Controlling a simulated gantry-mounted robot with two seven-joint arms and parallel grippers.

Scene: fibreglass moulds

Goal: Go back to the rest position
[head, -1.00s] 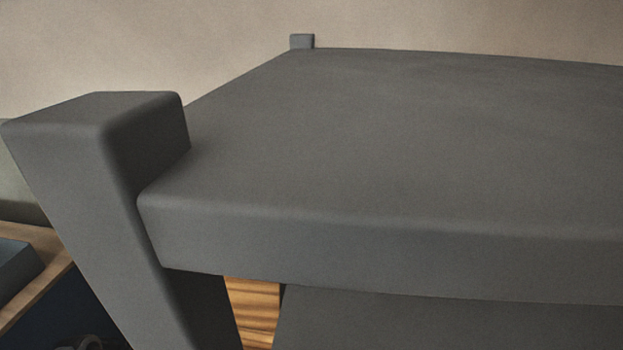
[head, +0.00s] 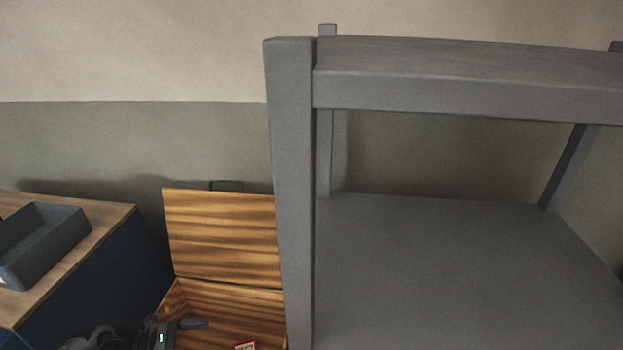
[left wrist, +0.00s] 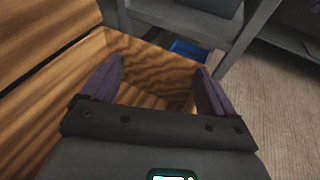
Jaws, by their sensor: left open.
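My left gripper (head: 192,324) is low in the head view, at the open wooden box (head: 230,310). In the left wrist view, the two purple fingers of my left gripper (left wrist: 158,78) are spread apart with nothing between them. They are over the wooden box (left wrist: 150,65), whose striped inside wall shows behind them. How deep the fingers are is hard to tell. My right gripper is in neither view.
A grey shelf rack (head: 460,250) fills the right of the head view, its post beside the box. At left, a dark blue cabinet (head: 100,270) carries a grey tray (head: 45,240). A small red and white item (head: 244,346) shows at the box. A blue object (left wrist: 188,48) lies beyond the box.

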